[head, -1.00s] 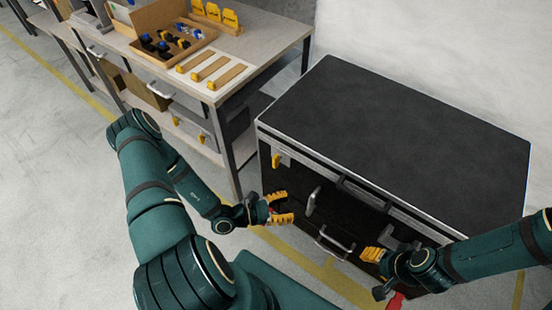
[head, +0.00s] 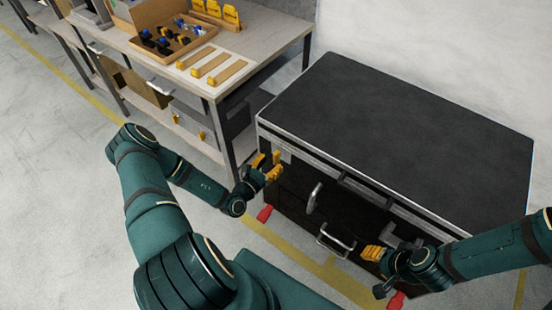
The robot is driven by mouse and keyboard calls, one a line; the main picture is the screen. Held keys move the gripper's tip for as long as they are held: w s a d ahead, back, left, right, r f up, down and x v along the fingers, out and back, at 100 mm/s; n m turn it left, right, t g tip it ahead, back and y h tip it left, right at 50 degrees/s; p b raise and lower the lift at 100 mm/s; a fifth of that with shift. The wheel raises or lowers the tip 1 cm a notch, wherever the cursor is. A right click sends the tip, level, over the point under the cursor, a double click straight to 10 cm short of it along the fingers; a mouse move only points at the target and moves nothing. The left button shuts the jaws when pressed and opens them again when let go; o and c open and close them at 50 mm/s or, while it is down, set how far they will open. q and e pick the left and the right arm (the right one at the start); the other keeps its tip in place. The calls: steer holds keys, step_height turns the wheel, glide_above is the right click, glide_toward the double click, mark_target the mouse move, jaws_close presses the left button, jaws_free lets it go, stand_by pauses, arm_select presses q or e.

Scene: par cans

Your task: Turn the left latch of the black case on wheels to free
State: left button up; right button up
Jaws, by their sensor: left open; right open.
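The black case (head: 400,139) stands on the floor, with pale metal edging and a dark front. Its left latch has a grey plate (head: 285,156) at the upper left of the front; its yellow part is hard to tell from my yellow fingertips. My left gripper (head: 268,167) is open at this latch, its fingers close around or beside it; contact is not clear. My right gripper (head: 372,254) is open and empty in front of the case's lower right, and my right forearm hides that corner and any latch there.
Metal handles (head: 314,197) stick out from the case front. Red caster parts (head: 265,213) show at its base. A workbench (head: 262,52) with a wooden tray (head: 190,45) of small parts stands at the left. Floor in front is clear.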

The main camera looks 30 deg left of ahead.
mark_target(274, 160)
arm_select(q)
steer(key=shift+w+d, duration=0.1)
steer(key=shift+w, duration=1.6)
jaws_close()
